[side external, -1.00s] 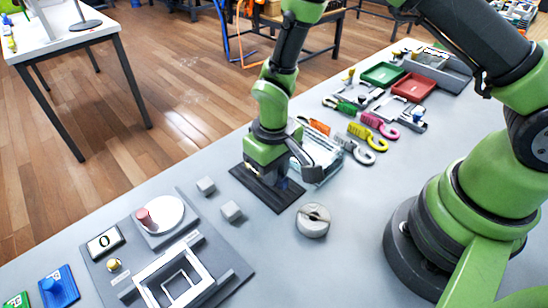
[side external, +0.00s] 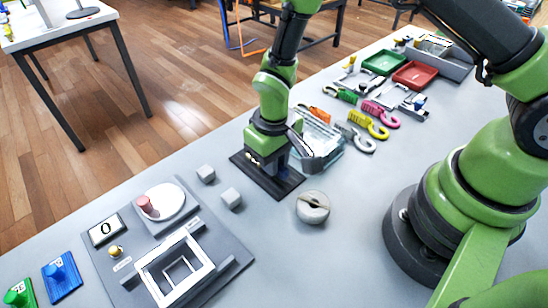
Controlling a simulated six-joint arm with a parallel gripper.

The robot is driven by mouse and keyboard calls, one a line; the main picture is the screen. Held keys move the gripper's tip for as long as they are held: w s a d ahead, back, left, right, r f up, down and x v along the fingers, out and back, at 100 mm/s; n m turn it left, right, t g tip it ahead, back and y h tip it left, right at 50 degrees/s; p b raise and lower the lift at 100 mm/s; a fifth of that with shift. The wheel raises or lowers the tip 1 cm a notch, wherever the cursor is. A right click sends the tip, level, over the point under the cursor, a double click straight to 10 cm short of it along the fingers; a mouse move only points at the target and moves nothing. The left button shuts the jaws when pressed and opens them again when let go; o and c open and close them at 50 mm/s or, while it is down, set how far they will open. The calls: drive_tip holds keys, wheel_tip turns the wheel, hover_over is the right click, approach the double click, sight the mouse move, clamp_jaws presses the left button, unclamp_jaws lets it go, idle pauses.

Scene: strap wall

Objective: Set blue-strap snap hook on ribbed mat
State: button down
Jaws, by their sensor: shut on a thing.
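The dark ribbed mat (side external: 282,189) lies on the grey bench near the middle of the side external view. My gripper (side external: 268,168) is over it, pointing down, with its fingertips close to the mat. It is shut on the blue-strap snap hook, of which only a little dark blue (side external: 283,163) shows beside the fingers. The rest of the hook is hidden by the gripper. I cannot tell whether the hook touches the mat.
A clear bin (side external: 322,158) stands just right of the mat. Yellow (side external: 368,124), pink (side external: 381,114) and grey (side external: 355,138) hooks lie beyond it.

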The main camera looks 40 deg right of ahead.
drive_tip(key=shift+f, duration=0.2)
drive_tip(key=c, duration=0.6)
unclamp_jaws()
drive_tip(key=shift+r, duration=3.05)
